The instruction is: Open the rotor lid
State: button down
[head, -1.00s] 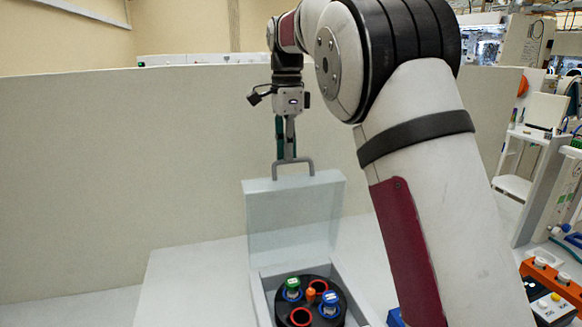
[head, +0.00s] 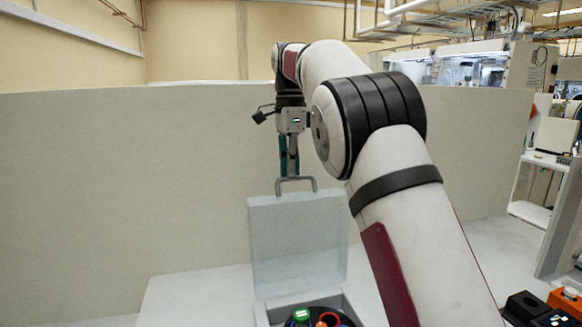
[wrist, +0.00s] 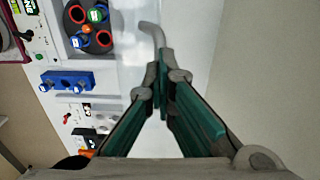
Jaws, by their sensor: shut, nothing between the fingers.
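The rotor lid (head: 297,240) is a pale translucent panel standing upright at the back of its box (head: 268,315). A grey handle (head: 314,186) is on its top edge; it also shows in the wrist view (wrist: 150,29). My gripper (head: 289,173) is at the handle's top bar. Its green-sided fingers are closed together at the tips in the wrist view (wrist: 165,68), close to the handle; whether they touch it I cannot tell. The dark rotor (wrist: 88,42) lies uncovered, with red and blue rings and green and blue caps. In the head view its lower part is cut off.
A beige partition (head: 180,180) stands behind the box. In the wrist view a blue block (wrist: 68,81) with white-topped pieces lies beside the box. Black and orange equipment (head: 562,300) is at the lower right. The white surface left of the box is clear.

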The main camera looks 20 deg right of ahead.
jog(key=c, duration=1.7)
grip_release()
notch_tip(320, 180, down, 3)
jog(key=shift+s+r+g, duration=0.15)
jog(key=shift+r+g, duration=0.05)
jog(key=shift+g, duration=0.1)
jog(key=shift+f, duration=0.1)
jog(key=shift+r, duration=0.25)
